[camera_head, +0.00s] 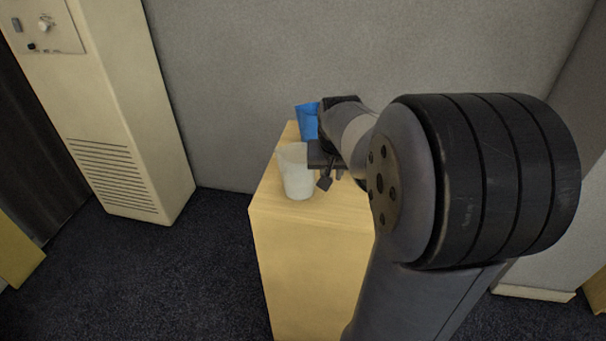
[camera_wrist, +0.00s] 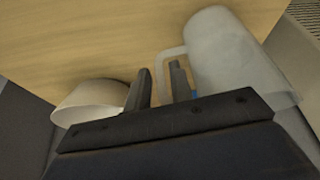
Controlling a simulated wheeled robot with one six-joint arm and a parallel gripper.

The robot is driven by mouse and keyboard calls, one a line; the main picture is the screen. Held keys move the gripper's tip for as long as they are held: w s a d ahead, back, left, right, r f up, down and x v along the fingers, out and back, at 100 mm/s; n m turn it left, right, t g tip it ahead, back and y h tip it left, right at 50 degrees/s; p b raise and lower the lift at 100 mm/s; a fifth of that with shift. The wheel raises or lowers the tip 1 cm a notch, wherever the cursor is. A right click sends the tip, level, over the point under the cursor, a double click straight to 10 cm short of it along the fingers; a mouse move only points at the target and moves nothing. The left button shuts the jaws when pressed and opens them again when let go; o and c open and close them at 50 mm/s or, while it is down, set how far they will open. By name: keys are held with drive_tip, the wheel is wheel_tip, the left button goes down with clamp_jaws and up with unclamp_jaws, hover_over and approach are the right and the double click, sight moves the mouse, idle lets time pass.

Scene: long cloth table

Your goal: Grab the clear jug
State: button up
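The clear jug (camera_head: 297,173), a frosted, see-through vessel, stands upright on the wooden table near its left edge. In the wrist view the jug (camera_wrist: 232,55) is at the right, with its handle (camera_wrist: 162,66) pointing left. My gripper (camera_head: 324,182) is right beside the jug on its right side in the head view. In the wrist view my gripper (camera_wrist: 160,82) has its two fingers apart, and the handle's bar shows between them, with the right finger seen across the handle's opening. I cannot tell whether either finger touches the handle.
A blue cup (camera_head: 306,122) stands behind the jug, partly hidden by my arm. A white bowl (camera_wrist: 92,98) is left of my fingers in the wrist view. A grey wall (camera_head: 230,90) rises behind the table (camera_head: 300,250). A beige cabinet (camera_head: 110,110) stands left, across open floor.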

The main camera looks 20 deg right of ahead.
clamp_jaws()
drive_tip(key=shift+r, duration=0.2)
idle(0.4)
